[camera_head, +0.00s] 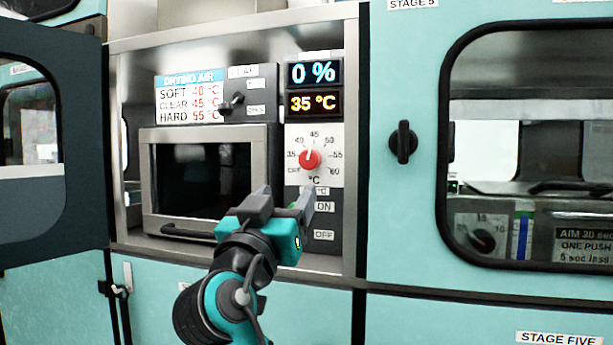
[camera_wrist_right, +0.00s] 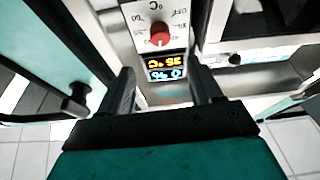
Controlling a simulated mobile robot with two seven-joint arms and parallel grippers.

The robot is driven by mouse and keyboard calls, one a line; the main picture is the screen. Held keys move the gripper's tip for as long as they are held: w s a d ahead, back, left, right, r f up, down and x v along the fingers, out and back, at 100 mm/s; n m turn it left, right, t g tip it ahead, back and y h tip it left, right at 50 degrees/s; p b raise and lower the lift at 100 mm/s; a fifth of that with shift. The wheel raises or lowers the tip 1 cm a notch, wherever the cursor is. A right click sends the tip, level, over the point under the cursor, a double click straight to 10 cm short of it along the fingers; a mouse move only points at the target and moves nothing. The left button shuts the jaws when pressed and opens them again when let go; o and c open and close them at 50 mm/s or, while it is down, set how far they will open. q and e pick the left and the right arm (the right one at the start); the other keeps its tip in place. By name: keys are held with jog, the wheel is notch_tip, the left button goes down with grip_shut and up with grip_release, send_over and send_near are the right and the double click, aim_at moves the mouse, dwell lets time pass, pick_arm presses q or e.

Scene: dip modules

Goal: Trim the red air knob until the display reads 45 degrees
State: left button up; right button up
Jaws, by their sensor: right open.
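The red air knob (camera_head: 309,160) sits on a white dial plate (camera_head: 332,176) marked from about 35 to 60 °C. Its pointer angle is too small to read surely. Above it, the orange temperature display (camera_head: 314,104) reads 35 °C. My right gripper (camera_head: 286,198) is open and empty, just below the knob and apart from it. In the right wrist view, the knob (camera_wrist_right: 160,33) and the display (camera_wrist_right: 164,63) appear upside down beyond the open fingers (camera_wrist_right: 161,72). My left gripper is not in view.
ON and OFF labels (camera_head: 323,207) lie below the dial. A drying-air card (camera_head: 188,98) lists soft 40, clear 45, hard 55 °C. A small switch (camera_head: 232,102) and windowed oven door (camera_head: 155,175) are left; a dark latch (camera_head: 403,142) is right.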

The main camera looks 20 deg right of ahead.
aim_at(308, 161)
jog(key=p+x, duration=0.2)
jog(key=x, duration=0.9)
jog(key=shift+w+d+r, duration=0.2)
jog(key=shift+w+r, duration=0.05)
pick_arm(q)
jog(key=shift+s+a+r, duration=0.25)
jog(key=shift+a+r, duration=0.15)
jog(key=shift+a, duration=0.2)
pick_arm(e)
jog(key=shift+w+d+r, duration=0.15)
jog(key=shift+w+d, duration=0.15)
jog(key=shift+w, duration=0.15)
jog(key=shift+c, duration=0.4)
jog(key=c, duration=1)
jog(key=shift+o, duration=0.2)
jog(key=shift+n+y+p, duration=0.3)
jog(key=shift+n+p, duration=0.4)
jog(key=shift+n, duration=0.2)
jog(key=shift+n+t+y, duration=0.4)
jog(key=shift+n, duration=0.1)
jog(key=shift+n+p, duration=0.3)
jog(key=shift+p, duration=0.1)
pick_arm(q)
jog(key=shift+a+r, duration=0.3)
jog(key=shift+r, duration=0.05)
